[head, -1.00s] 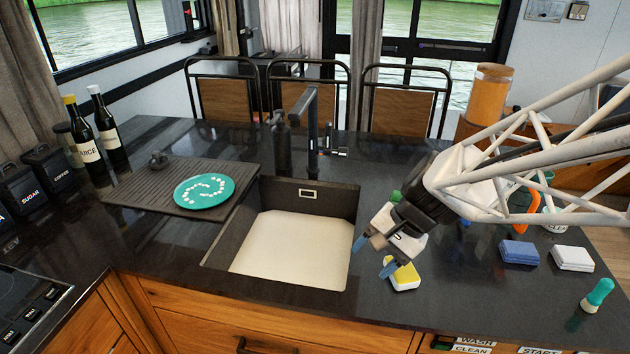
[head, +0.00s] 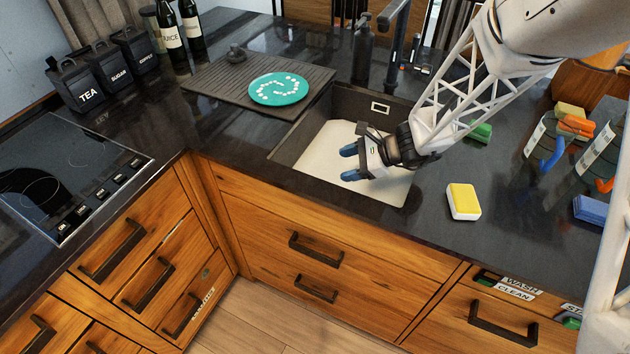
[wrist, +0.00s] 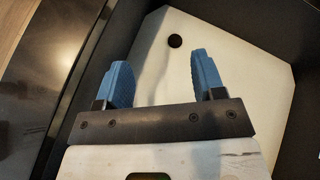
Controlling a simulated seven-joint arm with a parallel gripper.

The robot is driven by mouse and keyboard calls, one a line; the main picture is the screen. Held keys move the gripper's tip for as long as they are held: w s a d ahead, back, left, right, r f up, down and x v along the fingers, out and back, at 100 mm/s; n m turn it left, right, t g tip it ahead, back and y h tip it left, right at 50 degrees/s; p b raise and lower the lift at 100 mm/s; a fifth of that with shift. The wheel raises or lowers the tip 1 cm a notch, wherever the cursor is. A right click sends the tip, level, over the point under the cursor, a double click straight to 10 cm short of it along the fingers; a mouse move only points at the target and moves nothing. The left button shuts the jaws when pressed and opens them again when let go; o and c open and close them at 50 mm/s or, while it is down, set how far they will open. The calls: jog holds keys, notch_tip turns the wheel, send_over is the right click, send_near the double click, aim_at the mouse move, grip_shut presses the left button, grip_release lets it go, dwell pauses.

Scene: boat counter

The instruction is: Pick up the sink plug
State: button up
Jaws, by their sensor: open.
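A small dark knobbed piece that looks like the sink plug (head: 237,54) sits on the back left of the ribbed drainboard in the head view. My gripper (head: 349,163) is over the sink (head: 325,150), in front of and to the right of that piece, and well apart from it. Its two blue fingers are spread with nothing between them. In the wrist view, my gripper (wrist: 163,65) points at the pale sink floor. A dark round spot (wrist: 175,41) lies beyond the fingertips; I cannot tell whether it is the drain hole or a plug.
The drainboard (head: 210,88) carries a teal plate (head: 279,89). A black tap (head: 393,45) and soap bottle (head: 362,48) stand behind the sink. A yellow sponge (head: 463,201) lies to its right.

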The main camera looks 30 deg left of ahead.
jog(key=a+f+m, duration=0.1)
jog(key=a+f, duration=0.1)
jog(key=f, duration=0.1)
jog(key=w+a+f+m+y, duration=0.1)
jog(key=a+f+m, duration=0.1)
jog(key=f, duration=0.2)
jog(key=a+f+m+y, duration=0.1)
jog(key=a+f, duration=0.2)
jog(key=f, duration=0.1)
jog(key=shift+w+a+f+t, duration=0.1)
jog(key=shift+w+f+t, duration=0.15)
jog(key=shift+t, duration=0.05)
jog(key=shift+a+f+m, duration=0.2)
jog(key=shift+f+m, duration=0.3)
jog(key=shift+f, duration=0.2)
jog(key=shift+a, duration=0.1)
jog(key=shift+x, duration=2.4)
jog(key=shift+c, duration=0.4)
jog(key=c, duration=0.9)
